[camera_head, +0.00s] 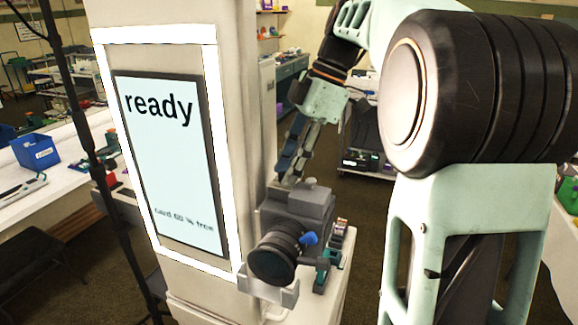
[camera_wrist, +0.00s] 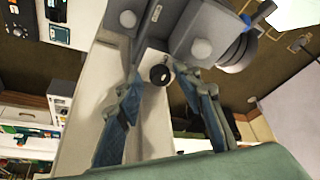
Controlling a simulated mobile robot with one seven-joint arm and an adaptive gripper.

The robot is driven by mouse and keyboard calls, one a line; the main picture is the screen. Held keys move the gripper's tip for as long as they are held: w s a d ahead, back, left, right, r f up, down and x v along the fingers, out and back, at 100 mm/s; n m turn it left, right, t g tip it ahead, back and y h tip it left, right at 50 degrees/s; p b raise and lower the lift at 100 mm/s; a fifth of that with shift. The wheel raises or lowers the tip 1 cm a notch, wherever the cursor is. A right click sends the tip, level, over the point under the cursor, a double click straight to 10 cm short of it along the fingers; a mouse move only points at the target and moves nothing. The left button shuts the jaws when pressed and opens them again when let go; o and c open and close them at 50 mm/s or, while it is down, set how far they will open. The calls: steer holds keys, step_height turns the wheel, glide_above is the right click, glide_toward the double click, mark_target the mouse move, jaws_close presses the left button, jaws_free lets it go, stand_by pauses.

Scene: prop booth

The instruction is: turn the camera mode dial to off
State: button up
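A grey camera (camera_head: 305,205) with a big dark lens (camera_head: 272,258) is mounted on a stand beside a white column. In the wrist view, part of the grey camera body (camera_wrist: 200,35) shows at the top. A small black round dial (camera_wrist: 160,75) with a pale mark sits on a light surface there; I cannot read its labels. My gripper (camera_head: 287,178) points down just behind the camera in the head view. In the wrist view its two blue-grey fingers (camera_wrist: 158,74) are apart, with the dial between their tips. I cannot tell whether either finger touches it.
A lit screen (camera_head: 165,150) on the white column reads "ready" and "card 60 % free". The column stands close to the left of the camera. A blue knob (camera_head: 308,239) and a teal clamp-like part (camera_head: 323,270) sit beside the lens. A black pole (camera_head: 75,110) stands at the left.

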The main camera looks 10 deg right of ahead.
steer(key=v, duration=0.8)
stand_by(0.4)
